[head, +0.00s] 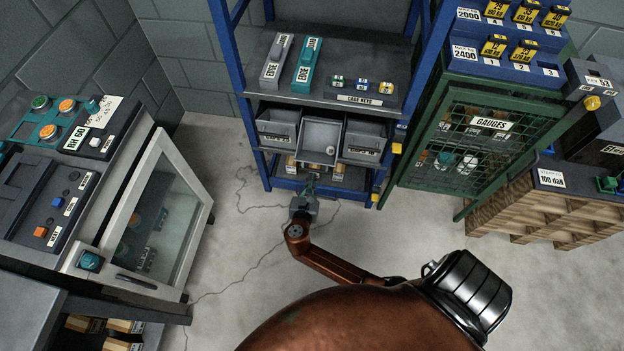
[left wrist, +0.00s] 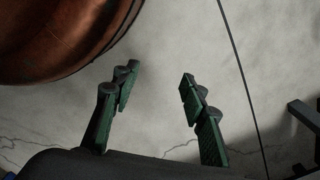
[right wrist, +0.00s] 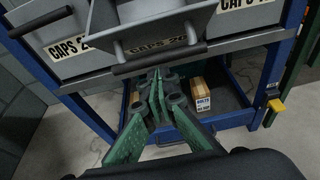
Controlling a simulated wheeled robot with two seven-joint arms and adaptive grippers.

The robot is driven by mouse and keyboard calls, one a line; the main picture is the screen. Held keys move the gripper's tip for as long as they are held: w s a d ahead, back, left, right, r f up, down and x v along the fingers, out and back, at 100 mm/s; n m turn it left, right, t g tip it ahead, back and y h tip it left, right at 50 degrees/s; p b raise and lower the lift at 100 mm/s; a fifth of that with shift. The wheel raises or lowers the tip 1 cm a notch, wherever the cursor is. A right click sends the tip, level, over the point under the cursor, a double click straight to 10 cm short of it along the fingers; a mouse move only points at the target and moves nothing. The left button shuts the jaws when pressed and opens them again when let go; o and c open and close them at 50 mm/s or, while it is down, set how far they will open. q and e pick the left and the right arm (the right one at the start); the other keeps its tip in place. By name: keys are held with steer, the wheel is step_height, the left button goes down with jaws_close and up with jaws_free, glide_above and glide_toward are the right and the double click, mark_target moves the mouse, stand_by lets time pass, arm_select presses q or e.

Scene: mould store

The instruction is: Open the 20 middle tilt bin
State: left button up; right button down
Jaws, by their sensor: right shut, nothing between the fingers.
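The middle tilt bin (head: 319,157) sits between two other grey bins in the blue rack and is tipped forward, its inside open to view. In the right wrist view the middle bin (right wrist: 170,27) carries a "CAPS 20" label and a dark bar handle (right wrist: 160,61) along its front. My right gripper (head: 311,181) is shut and empty just below and in front of that bin; its fingertips (right wrist: 156,76) lie close under the handle. I cannot tell if they touch it. My left gripper (left wrist: 160,85) is open and empty above the floor, outside the head view.
The left bin (head: 277,127) and right bin (head: 364,141) look shut. Small cartons (right wrist: 200,101) stand on the shelf below. A green mesh cabinet (head: 474,150) stands right of the rack; a glass-doored cabinet (head: 150,220) is at left. Floor between is clear.

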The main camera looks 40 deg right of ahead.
mark_target(313, 170)
arm_select(q)
steer(key=shift+w, duration=0.1)
arm_select(e)
steer(key=shift+r, duration=0.1)
steer(key=r+p, duration=0.1)
steer(key=p, duration=0.1)
steer(key=y+p, duration=0.1)
steer(key=p, duration=0.2)
steer(key=r+g+p, duration=0.1)
steer(key=p, duration=0.2)
steer(key=shift+w+d+r+y, duration=0.3)
steer(key=shift+w+d+r, duration=0.05)
arm_select(q)
steer(key=s+a+f, duration=0.1)
steer(key=s+f, duration=0.4)
steer(key=s, duration=0.4)
steer(key=s+a+f, duration=0.2)
steer(key=s+f, duration=0.3)
steer(key=s, duration=0.4)
steer(key=shift+s+f+m+p, duration=0.2)
steer(key=shift+f+m+p, duration=0.1)
steer(key=shift+m, duration=0.1)
arm_select(e)
steer(key=shift+f, duration=0.1)
